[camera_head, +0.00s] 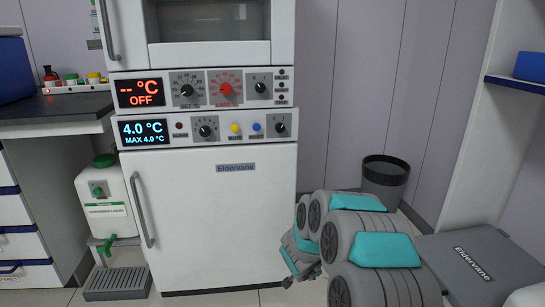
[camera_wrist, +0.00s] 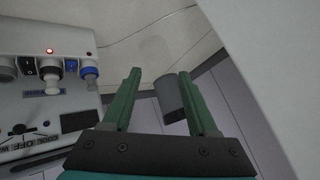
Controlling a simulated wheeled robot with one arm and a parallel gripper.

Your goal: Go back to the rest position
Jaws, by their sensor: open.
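My gripper (camera_wrist: 162,75) shows in the wrist view with its two green fingers spread apart. Nothing is held between them. Beyond the right finger is a grey cylinder (camera_wrist: 174,97), well past the fingertips; I cannot tell whether it is the bin. In the head view my grey and teal arm is folded at the lower right, in front of the floor. My gripper's fingertips are not clearly visible there.
A white Eldervane cabinet (camera_head: 220,215) with control panels stands ahead. A white canister (camera_head: 107,205) is left of it, a dark bin (camera_head: 385,180) right. A grey Eldervane box (camera_head: 480,265) lies beside my arm. The wrist view shows a white device (camera_wrist: 40,105) with knobs at left.

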